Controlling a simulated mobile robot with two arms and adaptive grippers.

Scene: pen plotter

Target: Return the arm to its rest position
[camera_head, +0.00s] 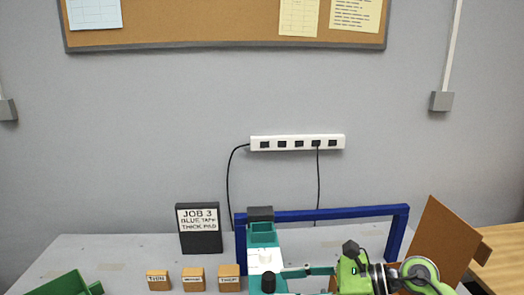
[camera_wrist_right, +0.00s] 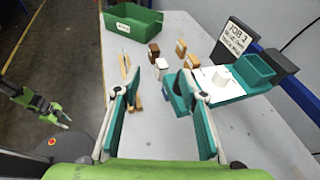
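My right arm and its green wrist (camera_head: 352,275) come in at the lower right of the head view, in front of the plotter. In the right wrist view, the right gripper (camera_wrist_right: 160,82) has its two teal fingers spread wide with nothing held between them. It is above the table, and small blocks show beyond its tips. My left gripper (camera_wrist_right: 62,117) shows at the left of the right wrist view, over the floor and away from the table. Its small fingers look apart and empty. It is not in the head view.
The plotter's blue frame (camera_head: 340,213) and teal carriage (camera_head: 263,235) stand near the right gripper. A job sign (camera_head: 199,243), labelled wooden blocks (camera_head: 194,285) and a green bin (camera_wrist_right: 112,42) are on the table. A brown panel (camera_head: 442,240) stands at the right.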

